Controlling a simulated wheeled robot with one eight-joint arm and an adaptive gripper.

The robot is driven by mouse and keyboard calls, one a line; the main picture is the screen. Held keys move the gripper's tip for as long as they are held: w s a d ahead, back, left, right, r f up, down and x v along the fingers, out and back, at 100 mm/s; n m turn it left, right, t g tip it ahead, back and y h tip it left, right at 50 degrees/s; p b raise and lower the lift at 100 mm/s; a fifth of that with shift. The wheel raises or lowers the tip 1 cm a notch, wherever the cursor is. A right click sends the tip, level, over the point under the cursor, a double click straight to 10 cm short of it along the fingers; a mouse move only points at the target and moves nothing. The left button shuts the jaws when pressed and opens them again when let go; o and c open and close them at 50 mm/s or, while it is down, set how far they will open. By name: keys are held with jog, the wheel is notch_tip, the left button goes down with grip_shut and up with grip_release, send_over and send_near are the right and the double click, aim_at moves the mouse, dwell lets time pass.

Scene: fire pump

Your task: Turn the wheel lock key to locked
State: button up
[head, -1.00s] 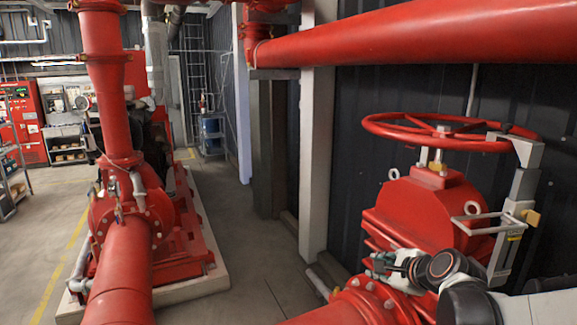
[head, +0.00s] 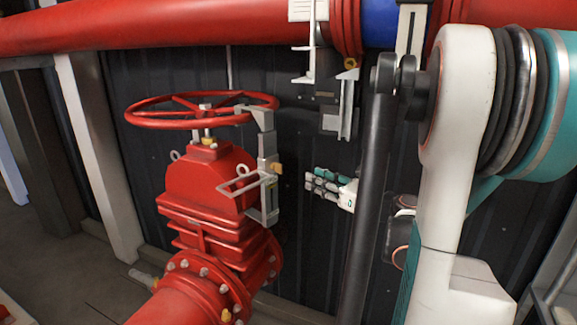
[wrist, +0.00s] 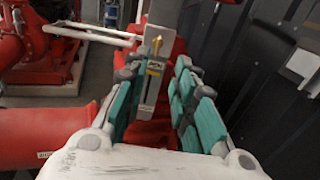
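The wheel lock (head: 266,160) is a grey upright bracket that reaches the rim of the red handwheel (head: 203,110) on a red valve (head: 205,180). Its small yellow key (head: 279,168) sticks out on the right side; the wrist view shows a brass-coloured key (wrist: 156,46) above a yellow label on the grey lock body (wrist: 148,95). My gripper (head: 312,185) is to the right of the lock, its teal fingers pointing left towards it with a gap between. In the wrist view my gripper (wrist: 157,78) is open, with the lock showing between its fingers, apart from the key.
A white wire frame (head: 245,185) juts from the lock, and shows at upper left in the wrist view (wrist: 90,34). A dark corrugated wall (head: 310,230) stands close behind. A large red pipe (head: 180,25) runs overhead, with grey brackets (head: 340,115) hanging to the right.

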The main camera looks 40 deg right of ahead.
aim_at(277, 167)
jog(key=w+a, duration=0.1)
jog(key=w, duration=1.2)
jog(key=shift+w+p, duration=0.3)
jog(key=shift+p, duration=0.05)
jog(key=shift+a, duration=0.1)
grip_shut()
